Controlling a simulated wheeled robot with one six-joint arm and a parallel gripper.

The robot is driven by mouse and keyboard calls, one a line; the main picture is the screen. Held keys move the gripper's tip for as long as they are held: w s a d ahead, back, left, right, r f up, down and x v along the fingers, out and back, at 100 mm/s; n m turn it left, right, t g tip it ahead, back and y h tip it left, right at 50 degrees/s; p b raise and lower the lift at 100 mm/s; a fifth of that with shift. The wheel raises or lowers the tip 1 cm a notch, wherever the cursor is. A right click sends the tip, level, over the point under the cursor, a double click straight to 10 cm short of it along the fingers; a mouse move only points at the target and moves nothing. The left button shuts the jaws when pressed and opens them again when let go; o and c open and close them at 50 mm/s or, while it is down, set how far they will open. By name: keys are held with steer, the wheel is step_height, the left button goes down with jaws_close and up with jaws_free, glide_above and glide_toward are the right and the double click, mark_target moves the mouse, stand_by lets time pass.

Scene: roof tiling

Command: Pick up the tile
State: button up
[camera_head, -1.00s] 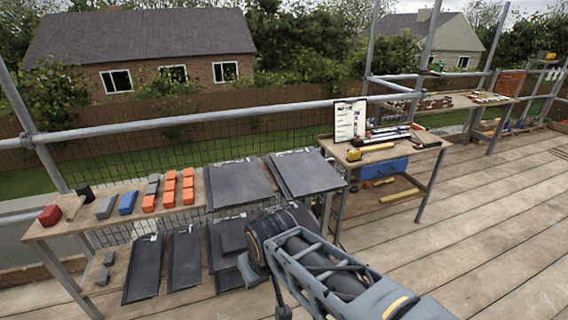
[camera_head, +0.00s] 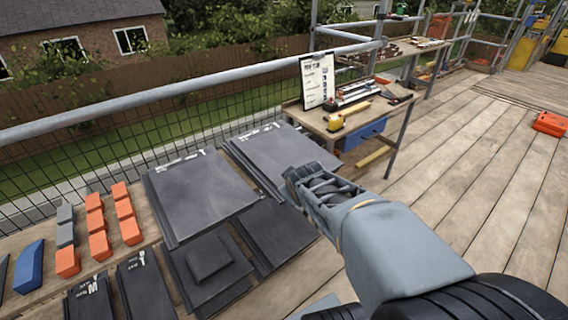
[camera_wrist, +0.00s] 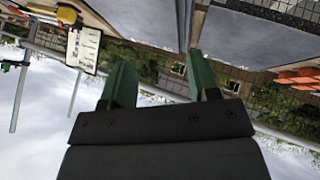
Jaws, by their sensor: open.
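Two large dark grey tiles lie side by side on the bench top in the head view, a left tile (camera_head: 203,195) and a right tile (camera_head: 275,150). Grey tile surfaces (camera_wrist: 245,35) show at the top of that view.
Orange blocks (camera_head: 97,220), grey blocks and a blue block (camera_head: 29,267) lie on the bench's left. A second bench (camera_head: 350,128) holds a clipboard (camera_head: 317,80) and tools. A scaffold rail (camera_head: 150,95) runs behind. The plank floor (camera_head: 460,170) at right is mostly clear.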

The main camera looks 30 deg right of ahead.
steer(key=w+d+f+n+t+y+b, duration=0.2)
steer(key=d+f+n+t+b, duration=0.8)
steer(key=d+f+n+b, duration=0.6)
steer(key=shift+w+a+f+m+y+b, duration=0.1)
steer(key=shift+w+a+f+m+b, duration=0.35)
steer(key=shift+w, duration=1.75)
steer(key=shift+w+f+m+y+b, duration=0.15)
steer(key=shift+w+b, duration=0.5)
steer(key=shift+w, duration=1.6)
steer(key=shift+w+a+f+m+y+b, duration=0.2)
steer(key=shift+w+m+b, duration=0.3)
steer(key=shift+w, duration=1.7)
steer(key=shift+h, duration=0.35)
jaws_close()
steer(key=shift+r, duration=0.3)
